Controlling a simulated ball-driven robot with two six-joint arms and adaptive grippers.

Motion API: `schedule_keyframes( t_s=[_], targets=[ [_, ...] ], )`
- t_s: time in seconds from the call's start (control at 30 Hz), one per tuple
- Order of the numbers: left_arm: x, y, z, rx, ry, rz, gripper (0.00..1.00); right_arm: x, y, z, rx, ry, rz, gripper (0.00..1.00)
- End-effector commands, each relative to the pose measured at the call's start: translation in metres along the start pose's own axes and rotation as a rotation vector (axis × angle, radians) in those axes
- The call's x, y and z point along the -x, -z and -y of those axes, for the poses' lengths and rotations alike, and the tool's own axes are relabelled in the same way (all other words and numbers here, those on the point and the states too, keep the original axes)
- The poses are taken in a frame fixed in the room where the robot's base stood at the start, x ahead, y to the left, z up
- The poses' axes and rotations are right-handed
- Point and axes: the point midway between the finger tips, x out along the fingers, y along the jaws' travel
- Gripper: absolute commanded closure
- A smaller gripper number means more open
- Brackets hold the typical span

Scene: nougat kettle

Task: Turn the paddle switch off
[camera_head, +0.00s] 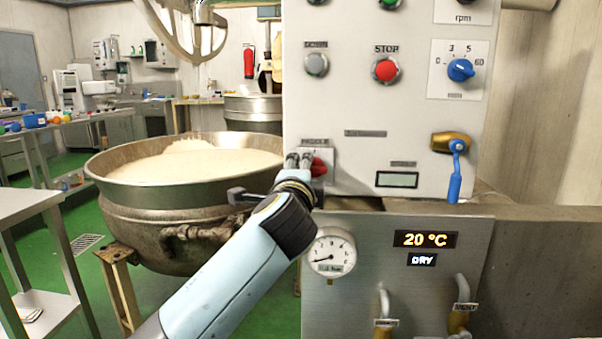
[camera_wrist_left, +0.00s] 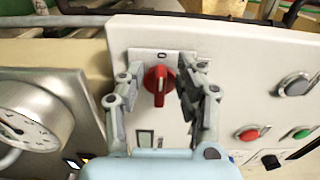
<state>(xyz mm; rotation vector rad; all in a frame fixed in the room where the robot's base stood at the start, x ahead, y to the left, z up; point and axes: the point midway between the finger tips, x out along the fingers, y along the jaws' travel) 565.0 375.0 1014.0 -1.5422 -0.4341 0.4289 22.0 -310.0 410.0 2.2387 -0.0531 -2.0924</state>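The red paddle switch (camera_head: 319,167) sits on a pale plate on the white control panel, below the grey and red buttons. In the left wrist view the red switch knob (camera_wrist_left: 159,84) shows face on, with a white pointer line and a mark above it on its plate. My left gripper (camera_head: 302,162) is at the switch, partly covering it in the head view. In the wrist view its fingers (camera_wrist_left: 158,98) stand on either side of the knob, open, with a gap to it on both sides. My right gripper is not in view.
The red stop button (camera_head: 386,69), blue dial (camera_head: 460,69) and blue-handled valve (camera_head: 455,165) are on the same panel. A pressure gauge (camera_head: 331,253) lies below the switch. The large kettle (camera_head: 180,205) with pale contents stands left of the panel. A steel table (camera_head: 28,204) is at far left.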

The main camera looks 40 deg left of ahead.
Motion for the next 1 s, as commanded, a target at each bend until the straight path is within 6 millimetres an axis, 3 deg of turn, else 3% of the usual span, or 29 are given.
schedule_keyframes(
  t_s=[0.2,0.4,1.0],
  targets=[
    [0.04,0.0,-0.002,0.003,-0.005,0.001,0.64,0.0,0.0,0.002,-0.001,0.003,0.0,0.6],
    [0.063,0.0,-0.002,0.001,-0.004,0.001,0.64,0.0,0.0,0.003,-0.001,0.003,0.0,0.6],
    [0.067,-0.001,-0.002,-0.002,-0.005,0.001,0.64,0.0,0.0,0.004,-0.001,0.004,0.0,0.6]
  ],
)
